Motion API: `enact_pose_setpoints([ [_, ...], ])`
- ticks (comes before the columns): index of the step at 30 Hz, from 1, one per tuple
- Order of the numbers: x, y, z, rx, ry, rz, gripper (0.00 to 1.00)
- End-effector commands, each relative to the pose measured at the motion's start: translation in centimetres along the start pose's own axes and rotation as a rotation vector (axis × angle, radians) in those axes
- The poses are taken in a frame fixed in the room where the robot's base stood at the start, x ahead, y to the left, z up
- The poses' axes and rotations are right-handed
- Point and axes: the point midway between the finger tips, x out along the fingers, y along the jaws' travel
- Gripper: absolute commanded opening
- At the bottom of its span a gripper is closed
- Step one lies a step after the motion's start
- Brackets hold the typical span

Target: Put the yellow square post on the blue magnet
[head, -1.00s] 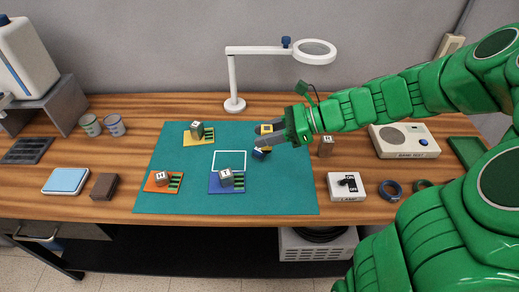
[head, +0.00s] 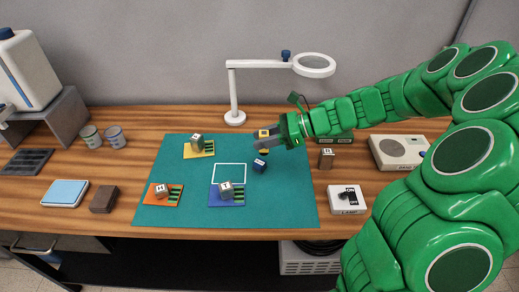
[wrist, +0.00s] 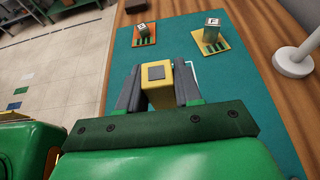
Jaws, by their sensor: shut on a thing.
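My gripper (head: 264,137) is shut on the yellow square post (wrist: 157,82), which has a grey square on its end face. The post's yellow lower end (head: 262,151) shows beneath the fingers in the head view, above the mat. A small dark blue block (head: 260,164) with pale marks sits on the mat just below that end in the picture, tilted and apart from it. A blue board (head: 236,203) farther left carries a grey lettered block (head: 225,190). I cannot tell for sure which blue thing is the magnet. Both are hidden in the wrist view.
A white square outline (head: 229,164) is drawn on the teal mat (head: 292,205). Yellow (head: 207,153) and orange (head: 160,200) boards carry lettered blocks. A magnifier lamp (head: 235,118) stands behind. A lamp switch (head: 346,199) and a brown block (head: 326,158) are at right. The mat's front right is bare.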

Motion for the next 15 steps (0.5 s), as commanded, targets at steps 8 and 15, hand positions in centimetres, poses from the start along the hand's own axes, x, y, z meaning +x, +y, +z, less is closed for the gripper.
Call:
enact_pose_setpoints([
  [8,1.7,-2.3,-2.5,0.002,-0.001,0.002,0.01],
  [15,2.8,-3.9,-4.2,0.0,0.0,0.002,0.01],
])
